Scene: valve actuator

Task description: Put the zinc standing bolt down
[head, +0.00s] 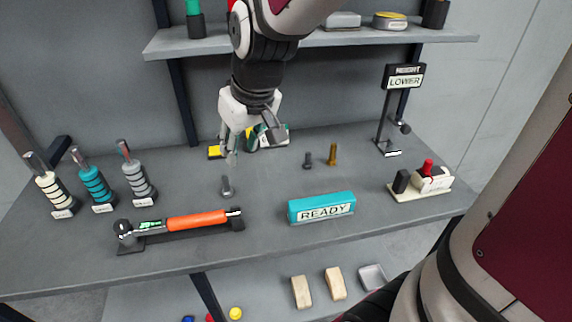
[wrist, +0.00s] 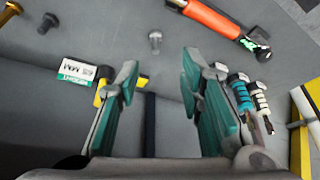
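The zinc bolt (head: 226,186) stands upright, head down, on the grey bench behind the orange-handled tool. It also shows in the wrist view (wrist: 155,42), beyond the gap between my fingertips. My gripper (head: 252,144) is above the bench, up and behind the bolt, and does not touch it. In the wrist view my gripper (wrist: 157,75) has its two teal-padded fingers wide apart with nothing between them.
A dark bolt (head: 307,160) and a brass bolt (head: 333,155) stand to the right. The orange-handled tool (head: 197,220) and teal READY block (head: 321,207) lie in front.

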